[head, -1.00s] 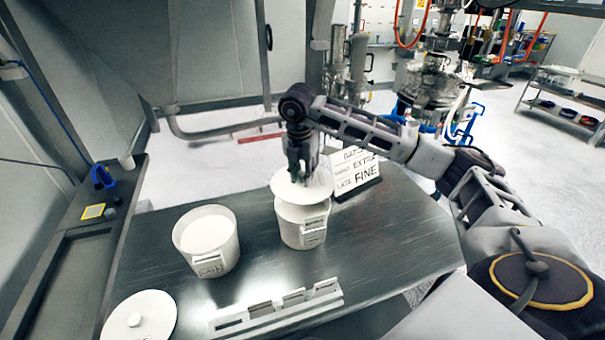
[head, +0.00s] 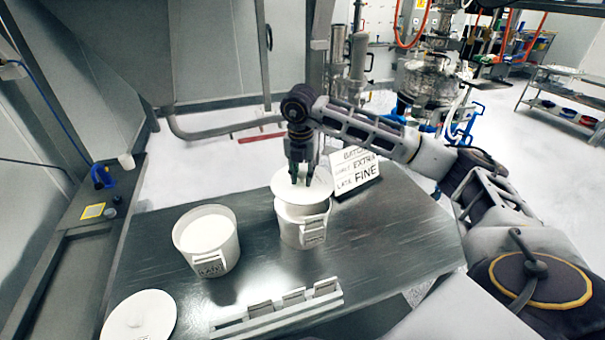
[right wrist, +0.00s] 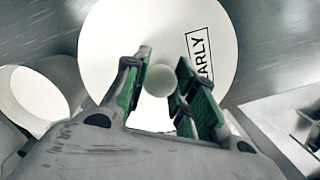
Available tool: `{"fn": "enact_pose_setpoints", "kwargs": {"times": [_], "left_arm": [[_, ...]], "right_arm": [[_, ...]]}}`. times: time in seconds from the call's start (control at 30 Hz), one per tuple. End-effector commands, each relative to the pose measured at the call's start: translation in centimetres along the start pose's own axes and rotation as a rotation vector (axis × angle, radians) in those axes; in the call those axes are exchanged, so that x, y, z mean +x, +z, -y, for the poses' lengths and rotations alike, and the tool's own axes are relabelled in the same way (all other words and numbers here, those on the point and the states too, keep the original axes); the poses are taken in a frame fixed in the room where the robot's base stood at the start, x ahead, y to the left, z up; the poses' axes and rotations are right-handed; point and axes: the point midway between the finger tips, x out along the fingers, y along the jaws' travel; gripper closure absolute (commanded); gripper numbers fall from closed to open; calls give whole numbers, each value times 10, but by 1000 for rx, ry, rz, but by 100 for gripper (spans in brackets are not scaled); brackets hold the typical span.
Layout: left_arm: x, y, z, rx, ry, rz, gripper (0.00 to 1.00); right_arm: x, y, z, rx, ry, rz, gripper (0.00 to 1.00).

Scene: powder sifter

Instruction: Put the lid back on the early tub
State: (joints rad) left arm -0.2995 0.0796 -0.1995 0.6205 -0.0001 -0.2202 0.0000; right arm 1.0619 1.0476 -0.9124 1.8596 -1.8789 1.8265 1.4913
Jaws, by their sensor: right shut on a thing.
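My right gripper (head: 302,178) is shut on the small round knob (right wrist: 157,81) of a white lid (head: 316,191). The lid is marked EARLY in the right wrist view (right wrist: 110,45). It is over the right-hand white tub (head: 290,232) and hides most of its mouth. I cannot tell whether the lid touches the rim. That tub's label is too small to read. A second white tub (head: 222,250) stands open to the left, with pale powder inside. My left gripper is not in view.
Another white lid (head: 125,325) lies flat at the table's front left. A rack (head: 240,328) with several tags lies along the front edge. A sign (head: 367,178) with EXTRA and FINE stands behind the right tub. The dark table (head: 385,235) is clear at right.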

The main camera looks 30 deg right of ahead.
Motion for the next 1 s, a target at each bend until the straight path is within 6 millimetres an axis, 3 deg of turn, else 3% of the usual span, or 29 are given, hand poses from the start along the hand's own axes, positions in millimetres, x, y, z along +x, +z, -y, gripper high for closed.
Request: {"fn": "enact_pose_setpoints", "kwargs": {"times": [1.0], "left_arm": [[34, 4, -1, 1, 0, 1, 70]], "right_arm": [[57, -7, 0, 0, 0, 0, 97]]}}
